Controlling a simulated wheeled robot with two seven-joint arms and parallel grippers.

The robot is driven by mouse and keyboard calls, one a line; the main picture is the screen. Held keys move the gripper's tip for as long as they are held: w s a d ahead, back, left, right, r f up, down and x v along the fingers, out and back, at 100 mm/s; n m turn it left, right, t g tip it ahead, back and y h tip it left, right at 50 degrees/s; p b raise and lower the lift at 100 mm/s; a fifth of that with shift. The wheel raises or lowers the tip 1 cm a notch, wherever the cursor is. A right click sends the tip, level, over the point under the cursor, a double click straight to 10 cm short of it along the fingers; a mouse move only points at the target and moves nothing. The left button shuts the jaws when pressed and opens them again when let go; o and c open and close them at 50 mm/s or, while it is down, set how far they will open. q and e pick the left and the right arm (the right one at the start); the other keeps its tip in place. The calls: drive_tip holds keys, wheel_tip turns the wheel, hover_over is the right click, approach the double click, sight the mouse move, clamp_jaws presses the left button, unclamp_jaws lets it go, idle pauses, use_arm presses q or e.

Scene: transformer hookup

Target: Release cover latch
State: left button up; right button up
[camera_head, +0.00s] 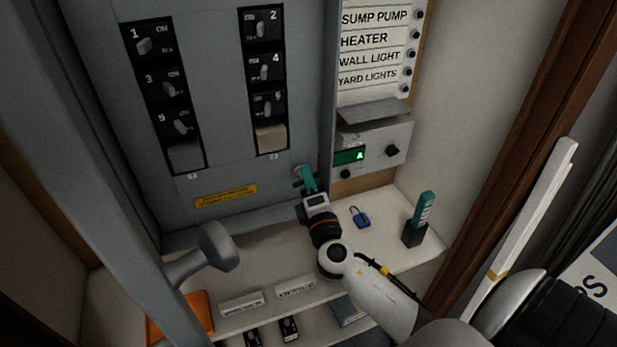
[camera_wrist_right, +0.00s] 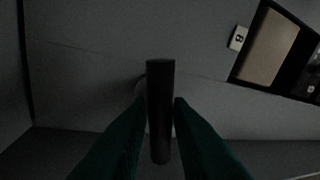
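The grey panel cover (camera_head: 225,110) has a small latch (camera_head: 299,171) at its lower right corner. In the right wrist view the latch is a dark upright bar (camera_wrist_right: 160,85) with a round base partly hidden behind it. My right gripper (camera_head: 306,178) is at the latch, its teal fingers pointing at the panel. In the right wrist view the fingers (camera_wrist_right: 160,112) lie against both sides of the bar and look closed on it. My left gripper is not in view.
A grey knob-like handle (camera_head: 218,245) on a slanting grey edge stands at the lower left. A blue padlock (camera_head: 361,217) and a teal-handled tool in a black holder (camera_head: 413,235) are on the white shelf (camera_head: 385,250). A control box (camera_head: 385,140) is right of the cover.

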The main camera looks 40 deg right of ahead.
clamp_jaws()
drive_tip(key=shift+f+m+h+b, duration=0.25)
drive_tip(key=shift+m+h+b, duration=0.15)
drive_tip(key=shift+m+b, duration=0.55)
drive_tip(key=shift+r+m+g, duration=0.15)
drive_tip(key=shift+m+g, duration=0.25)
drive_tip(key=shift+m, duration=0.65)
unclamp_jaws()
